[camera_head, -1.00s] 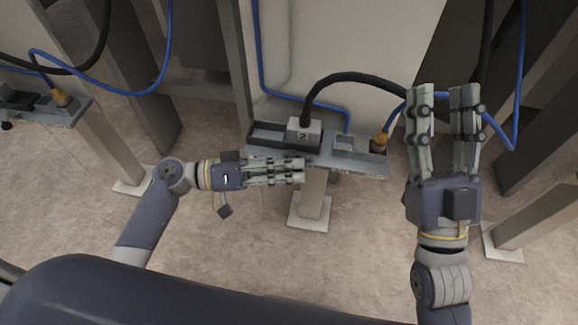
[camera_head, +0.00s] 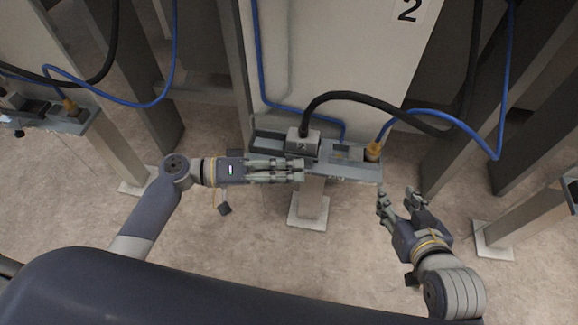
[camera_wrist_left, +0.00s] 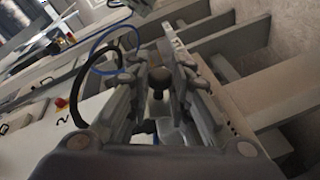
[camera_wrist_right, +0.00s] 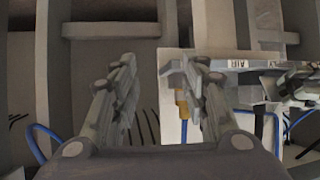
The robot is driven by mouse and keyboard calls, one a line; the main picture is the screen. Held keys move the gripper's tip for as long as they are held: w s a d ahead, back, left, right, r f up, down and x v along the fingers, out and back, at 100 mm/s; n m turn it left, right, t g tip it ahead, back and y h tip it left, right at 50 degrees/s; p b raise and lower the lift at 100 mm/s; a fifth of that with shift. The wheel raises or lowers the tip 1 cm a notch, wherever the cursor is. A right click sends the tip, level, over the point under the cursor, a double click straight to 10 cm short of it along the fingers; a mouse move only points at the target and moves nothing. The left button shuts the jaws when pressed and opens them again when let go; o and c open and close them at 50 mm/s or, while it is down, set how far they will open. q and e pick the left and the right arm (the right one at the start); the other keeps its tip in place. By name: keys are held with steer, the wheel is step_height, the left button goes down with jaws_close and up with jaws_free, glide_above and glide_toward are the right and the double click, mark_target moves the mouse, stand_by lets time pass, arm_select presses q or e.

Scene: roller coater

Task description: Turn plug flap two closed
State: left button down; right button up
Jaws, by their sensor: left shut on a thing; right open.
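The grey plug block marked 2 (camera_head: 303,143), with a thick black cable, sits on the grey shelf (camera_head: 350,172). I cannot make out which part is the flap, or its angle. My left gripper (camera_head: 298,172) comes in from the left along the shelf's front edge, its fingertips just below the block. The left wrist view shows a dark round-topped part (camera_wrist_left: 158,84) between its fingers, and the gripper is shut on it. My right gripper (camera_head: 396,196) is open and empty, right of the shelf's front corner. Its spread fingers also show in the right wrist view (camera_wrist_right: 160,75).
A yellow-orange connector (camera_head: 373,151) with a blue hose stands at the shelf's right end. An open dark tray (camera_head: 268,143) lies left of the block. A post (camera_head: 312,200) carries the shelf. Another such shelf (camera_head: 68,122) stands far left. The front floor is clear.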

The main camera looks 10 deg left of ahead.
steer(key=shift+s+d+f+g+h+p, duration=0.5)
steer(key=shift+s+d+f+g+p, duration=1.1)
steer(key=shift+s, duration=1.8)
steer(key=shift+s+d+f+g+h+p, duration=0.6)
steer(key=shift+s+f+g+p, duration=0.4)
steer(key=shift+s+g, duration=1.85)
arm_select(q)
steer(key=shift+w+r+n+g+y+p, duration=0.2)
steer(key=shift+w+r+n+g+p, duration=0.15)
steer(key=shift+n, duration=0.7)
steer(key=shift+w+r+n+g+y+p, duration=0.15)
steer(key=shift+w+r+n+g+y, duration=0.2)
steer(key=shift+n, duration=0.7)
arm_select(e)
steer(key=shift+t, duration=0.35)
steer(key=shift+s+x, duration=0.2)
steer(key=shift+x, duration=0.75)
steer(key=shift+s+x, duration=0.2)
steer(key=shift+x, duration=0.75)
steer(key=shift+s+x, duration=0.25)
steer(key=shift+x, duration=0.7)
arm_select(q)
steer(key=shift+f, duration=0.1)
arm_select(e)
steer(key=shift+f, duration=0.2)
arm_select(q)
steer(key=c, duration=1.7)
jaws_free()
arm_select(e)
steer(key=shift+a, duration=0.1)
